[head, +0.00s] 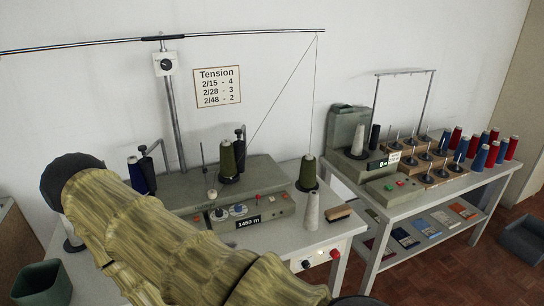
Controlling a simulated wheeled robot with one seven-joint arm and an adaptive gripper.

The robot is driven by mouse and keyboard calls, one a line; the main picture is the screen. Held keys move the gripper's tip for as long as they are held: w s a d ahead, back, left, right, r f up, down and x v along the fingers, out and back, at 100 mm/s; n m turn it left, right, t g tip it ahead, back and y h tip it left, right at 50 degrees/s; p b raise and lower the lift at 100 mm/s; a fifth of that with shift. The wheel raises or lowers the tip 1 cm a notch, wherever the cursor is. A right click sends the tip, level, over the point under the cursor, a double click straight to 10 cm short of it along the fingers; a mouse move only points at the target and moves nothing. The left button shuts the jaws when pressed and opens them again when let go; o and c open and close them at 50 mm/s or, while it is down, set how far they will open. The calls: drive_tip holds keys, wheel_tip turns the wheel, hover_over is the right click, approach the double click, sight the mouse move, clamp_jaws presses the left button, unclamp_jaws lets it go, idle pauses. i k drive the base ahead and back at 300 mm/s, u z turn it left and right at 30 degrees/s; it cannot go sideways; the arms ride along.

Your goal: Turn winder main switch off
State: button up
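A grey-green machine with spindles, thread cones and a "1450 m" display (262,220) stands on the left table; it looks like the winder. On the table's front edge are a small round control (306,264) and a red one (335,254). Either may be the main switch; their settings are too small to read. My sleeved arm crosses the lower left and hides part of the machine and table. My gripper is out of view.
A second table (440,205) at right holds another machine (385,190) and several red and blue cones. A green bin (42,284) is at lower left. Floor (470,270) shows at lower right.

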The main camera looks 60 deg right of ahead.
sight(335, 254)
drive_tip(key=z, duration=2.05)
drive_tip(key=k, duration=0.4)
drive_tip(key=u, duration=0.1)
